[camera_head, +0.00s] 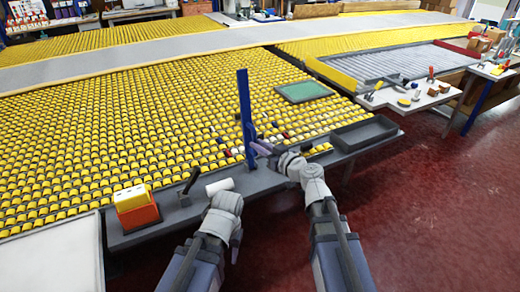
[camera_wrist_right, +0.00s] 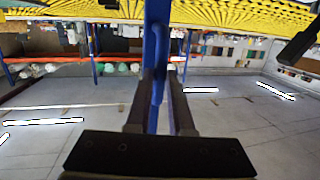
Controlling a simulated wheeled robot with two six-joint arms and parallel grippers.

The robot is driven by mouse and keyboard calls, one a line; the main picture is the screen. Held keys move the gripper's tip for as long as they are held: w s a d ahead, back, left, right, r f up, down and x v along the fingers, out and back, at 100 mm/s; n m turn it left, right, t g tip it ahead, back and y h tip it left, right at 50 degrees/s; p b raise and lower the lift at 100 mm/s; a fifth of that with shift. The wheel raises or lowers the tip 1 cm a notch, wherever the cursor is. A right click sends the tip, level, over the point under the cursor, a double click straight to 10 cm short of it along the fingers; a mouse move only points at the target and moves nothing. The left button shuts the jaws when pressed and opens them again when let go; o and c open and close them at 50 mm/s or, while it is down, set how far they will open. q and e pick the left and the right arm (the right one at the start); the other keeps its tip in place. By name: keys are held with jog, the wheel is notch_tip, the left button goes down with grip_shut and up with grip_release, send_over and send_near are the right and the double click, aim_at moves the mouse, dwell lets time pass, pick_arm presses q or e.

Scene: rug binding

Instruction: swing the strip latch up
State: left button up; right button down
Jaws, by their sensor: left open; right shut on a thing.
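The blue strip latch (camera_head: 244,105) stands upright, close to vertical, at the front edge of the yellow roller bed. My right gripper (camera_head: 260,149) is at its lower part in the head view. In the right wrist view, the gripper's fingers (camera_wrist_right: 160,115) are closed around a blue handle loop (camera_wrist_right: 158,65) on the latch's blue bar. The latch's base is partly hidden behind the grey front ledge and gripper. My left gripper (camera_head: 235,245) is open and empty, low in front of the ledge and apart from the latch; its fingertips are hard to make out.
A dark tray (camera_head: 363,136) sits to the right. A green pad (camera_head: 303,91) lies on the rollers. The red floor is clear at right.

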jog(key=shift+s, duration=0.15)
jog(key=c, duration=0.8)
grip_release()
